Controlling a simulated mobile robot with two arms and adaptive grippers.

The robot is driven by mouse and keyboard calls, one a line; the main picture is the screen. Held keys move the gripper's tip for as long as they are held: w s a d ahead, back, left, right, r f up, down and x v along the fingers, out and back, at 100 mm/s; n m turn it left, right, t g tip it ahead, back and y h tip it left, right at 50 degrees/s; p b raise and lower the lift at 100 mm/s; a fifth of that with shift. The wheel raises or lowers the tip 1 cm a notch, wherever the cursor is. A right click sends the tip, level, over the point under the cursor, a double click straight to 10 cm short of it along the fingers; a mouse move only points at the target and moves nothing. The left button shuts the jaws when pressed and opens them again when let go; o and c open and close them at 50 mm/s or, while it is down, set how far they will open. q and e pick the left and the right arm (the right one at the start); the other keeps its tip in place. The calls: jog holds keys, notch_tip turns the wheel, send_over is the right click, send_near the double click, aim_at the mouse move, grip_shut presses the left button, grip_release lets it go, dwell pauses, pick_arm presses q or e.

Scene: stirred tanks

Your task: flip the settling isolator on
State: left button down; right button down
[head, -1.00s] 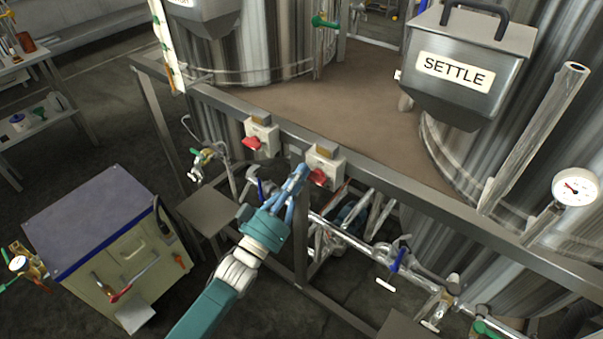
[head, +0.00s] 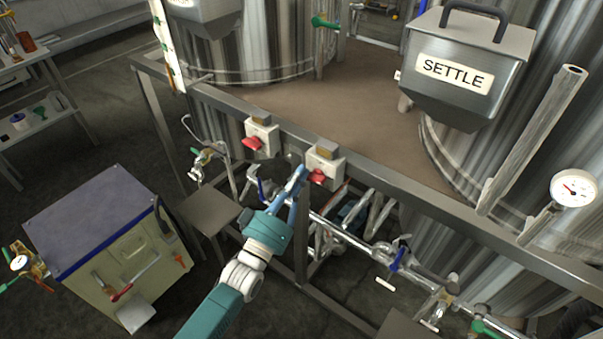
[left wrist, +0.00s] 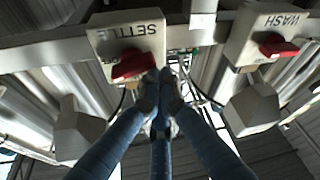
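The settling isolator (head: 326,164) is a pale box with a red handle (head: 317,176) on the grey frame rail, at the centre of the head view. In the left wrist view it shows upside down with the label SETTLE (left wrist: 126,32), and its red handle (left wrist: 132,66) lies slightly slanted. My left gripper (head: 301,170) is beside the handle. In the left wrist view its blue fingers (left wrist: 161,80) converge to closed tips at the handle's end, with nothing seen between them. I cannot tell whether they touch the handle. My right gripper is not in view.
A similar isolator (head: 262,138) with a red handle sits left along the rail; the left wrist view shows one labelled WASH (left wrist: 262,38). The SETTLE hopper (head: 465,70) hangs above right. Pipes with a blue valve (head: 398,258) run below the rail. A cabinet (head: 105,220) stands at left.

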pick_arm(q)
jog(key=shift+f+n+y+p, duration=0.2)
jog(key=shift+n+y, duration=0.2)
jog(key=shift+n, duration=0.4)
jog(key=shift+f+n+y+p, duration=0.2)
jog(key=shift+n+y, duration=0.2)
jog(key=shift+n, duration=0.4)
jog(key=shift+f+n, duration=0.1)
jog(key=shift+n, duration=0.4)
jog(key=shift+s+d+f+n+g+y+p, duration=0.2)
jog(key=shift+n+y+p, duration=0.25)
jog(key=shift+n, duration=0.7)
jog(key=shift+w+a+f+n+g+y+p, duration=0.15)
jog(key=shift+f+n+y+p, duration=0.2)
jog(key=shift+n, duration=0.75)
jog(key=shift+s+d+f+n+g+y+p, duration=0.15)
jog(key=shift+n+y+p, duration=0.35)
jog(key=shift+n, duration=0.65)
jog(key=shift+w+f+n, duration=0.1)
jog(key=shift+n, duration=0.4)
jog(key=shift+f+n, duration=0.15)
jog(key=shift+n, duration=0.35)
jog(key=shift+p, duration=0.3)
